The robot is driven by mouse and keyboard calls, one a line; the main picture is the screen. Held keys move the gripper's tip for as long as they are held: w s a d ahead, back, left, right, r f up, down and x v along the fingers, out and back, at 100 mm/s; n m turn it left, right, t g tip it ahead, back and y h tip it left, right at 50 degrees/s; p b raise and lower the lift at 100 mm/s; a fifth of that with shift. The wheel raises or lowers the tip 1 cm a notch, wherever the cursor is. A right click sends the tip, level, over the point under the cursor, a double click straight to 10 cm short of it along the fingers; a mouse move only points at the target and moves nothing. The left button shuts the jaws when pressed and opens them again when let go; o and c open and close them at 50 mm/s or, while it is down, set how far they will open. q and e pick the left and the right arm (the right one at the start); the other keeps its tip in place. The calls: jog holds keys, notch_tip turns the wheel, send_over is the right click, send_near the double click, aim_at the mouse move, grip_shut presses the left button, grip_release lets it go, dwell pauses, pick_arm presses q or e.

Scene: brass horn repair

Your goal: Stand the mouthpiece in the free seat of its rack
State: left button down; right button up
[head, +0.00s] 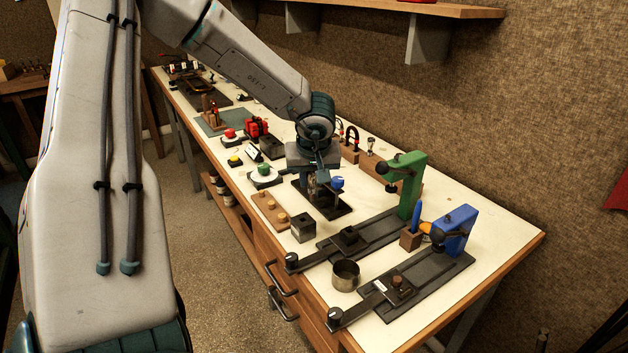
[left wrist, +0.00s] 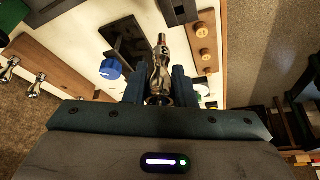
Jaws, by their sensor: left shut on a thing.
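My left gripper (head: 314,184) is over the middle of the bench in the head view. In the left wrist view its two fingers (left wrist: 160,85) are shut on a shiny silver mouthpiece (left wrist: 160,65). The narrow end of the mouthpiece points away from the palm. The mouthpiece is mostly hidden by the gripper in the head view. A long wooden rack (left wrist: 60,67) with silver mouthpieces standing out of it is at the left of the wrist view, apart from the held one. Part of this rack (head: 379,171) shows behind the gripper in the head view. Its free seat cannot be made out. My right gripper is not in view.
A black plate (head: 337,212) with a blue knob (head: 337,183) lies under the gripper. A wooden block with round knobs (head: 262,201) is in front. A green press (head: 408,180), a blue stand (head: 455,230) and a metal cup (head: 345,275) stand to the right.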

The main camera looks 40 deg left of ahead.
pick_arm(q)
jog(key=shift+f, duration=0.15)
jog(key=shift+r, duration=0.3)
jog(key=shift+r+p, duration=0.4)
jog(key=shift+r, duration=0.05)
jog(key=shift+r+p, duration=0.35)
jog(key=shift+r, duration=0.55)
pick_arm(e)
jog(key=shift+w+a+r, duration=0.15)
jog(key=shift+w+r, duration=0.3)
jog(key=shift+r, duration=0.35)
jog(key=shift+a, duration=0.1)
